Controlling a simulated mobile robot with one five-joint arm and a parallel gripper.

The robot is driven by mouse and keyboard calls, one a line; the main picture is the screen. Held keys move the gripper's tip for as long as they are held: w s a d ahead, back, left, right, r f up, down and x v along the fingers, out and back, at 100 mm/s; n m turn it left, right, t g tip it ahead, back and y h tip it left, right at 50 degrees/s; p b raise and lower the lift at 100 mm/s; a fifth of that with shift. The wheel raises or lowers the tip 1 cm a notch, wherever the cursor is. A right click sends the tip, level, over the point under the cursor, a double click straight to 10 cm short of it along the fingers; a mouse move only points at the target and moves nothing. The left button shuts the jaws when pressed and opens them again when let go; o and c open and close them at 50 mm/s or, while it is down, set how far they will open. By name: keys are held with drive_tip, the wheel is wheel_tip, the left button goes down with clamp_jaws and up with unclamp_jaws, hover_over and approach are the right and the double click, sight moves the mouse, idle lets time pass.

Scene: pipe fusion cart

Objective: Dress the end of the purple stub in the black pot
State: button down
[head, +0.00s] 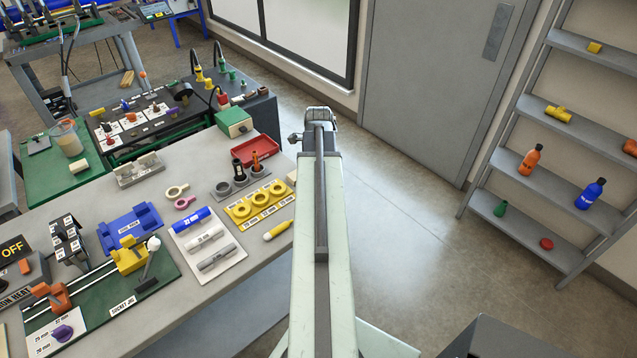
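A small purple piece (62,333), which looks like the purple stub, sits on a white labelled board at the lower left of the head view. Dark round pots (239,174) stand in a grey holder on the grey bench, with orange-brown pieces upright at one of them. Another black round body (179,90) lies on the dark table behind. I cannot tell for sure which is the black pot. My gripper (320,114) is at the far end of my arm, over the floor right of the bench, apart from these things. Its fingers are not clear, and nothing shows held.
The grey bench (190,165) carries a red tray (255,150), a yellow ring holder (252,208), a blue block (130,225) and a white board of pipes (207,245). A shelf (575,140) with bottles stands right. The floor (410,240) between is clear.

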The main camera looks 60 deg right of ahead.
drive_tip(key=n, duration=0.6)
drive_tip(key=shift+n, duration=0.4)
drive_tip(key=m, duration=0.7)
drive_tip(key=n, duration=0.7)
drive_tip(key=m, duration=0.7)
drive_tip(key=n, duration=0.7)
drive_tip(key=m, duration=0.7)
drive_tip(key=n, duration=0.4)
drive_tip(key=shift+n, duration=1.5)
drive_tip(key=m, duration=0.7)
drive_tip(key=n, duration=0.7)
drive_tip(key=m, duration=0.7)
